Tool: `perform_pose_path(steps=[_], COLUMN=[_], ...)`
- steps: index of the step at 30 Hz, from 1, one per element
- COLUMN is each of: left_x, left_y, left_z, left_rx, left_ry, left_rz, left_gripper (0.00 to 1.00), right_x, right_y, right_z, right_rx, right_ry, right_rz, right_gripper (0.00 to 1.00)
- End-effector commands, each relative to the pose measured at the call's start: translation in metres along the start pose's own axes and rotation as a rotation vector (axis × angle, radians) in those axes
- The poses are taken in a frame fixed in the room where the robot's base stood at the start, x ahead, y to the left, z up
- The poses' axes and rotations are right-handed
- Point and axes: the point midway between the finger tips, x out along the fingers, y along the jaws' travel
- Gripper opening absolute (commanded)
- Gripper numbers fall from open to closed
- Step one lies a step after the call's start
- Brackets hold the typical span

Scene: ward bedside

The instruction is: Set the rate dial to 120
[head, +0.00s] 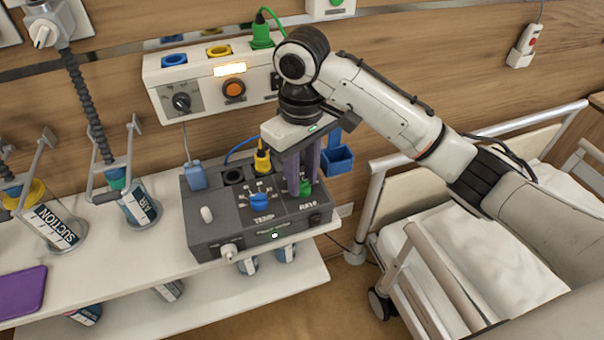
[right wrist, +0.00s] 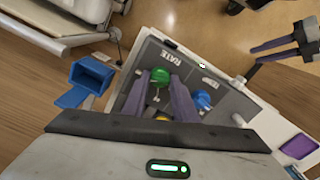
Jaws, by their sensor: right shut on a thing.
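The grey control box (head: 205,240) stands on the white shelf, with a blue TEMP dial (head: 259,202) and a green RATE dial (head: 306,189) on its sloped face. My right gripper (head: 304,184) points down with its purple fingers closed on the green dial. In the right wrist view the green dial (right wrist: 160,75) sits between the two fingers (right wrist: 165,90), and the blue dial (right wrist: 201,99) is to the right. The fingers cover part of the scale, so I cannot read the setting. My left gripper (right wrist: 277,50) shows in the right wrist view, fingers apart and empty.
A wall panel (head: 160,95) with an orange button is behind the box. A blue bin (head: 338,160) hangs right of it. Suction and air canisters (head: 140,207) stand left. A bed (head: 480,240) is at the right. A purple tablet-like item (head: 22,292) lies on the shelf.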

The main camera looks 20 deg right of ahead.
Motion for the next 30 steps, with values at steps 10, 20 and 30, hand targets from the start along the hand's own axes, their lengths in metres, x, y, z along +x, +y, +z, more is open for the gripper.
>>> perform_pose_path(steps=[10, 20, 30], left_x=[0.000, 0.000, 0.001], left_y=[0.000, 0.000, 0.000], left_z=[0.000, 0.000, 0.002], left_rx=[0.000, 0.000, 0.000], left_ry=[0.000, 0.000, -0.001], left_rz=[0.000, 0.000, 0.000], left_gripper=[0.31, 0.31, 0.31], right_x=[-0.002, -0.001, -0.035], right_y=[0.002, 0.001, 0.002], right_z=[-0.001, -0.001, -0.002], right_rx=[0.006, 0.003, 0.003], right_ry=[0.005, 0.002, 0.007], right_rz=[0.003, 0.001, 0.005], right_gripper=[0.29, 0.44, 0.44])
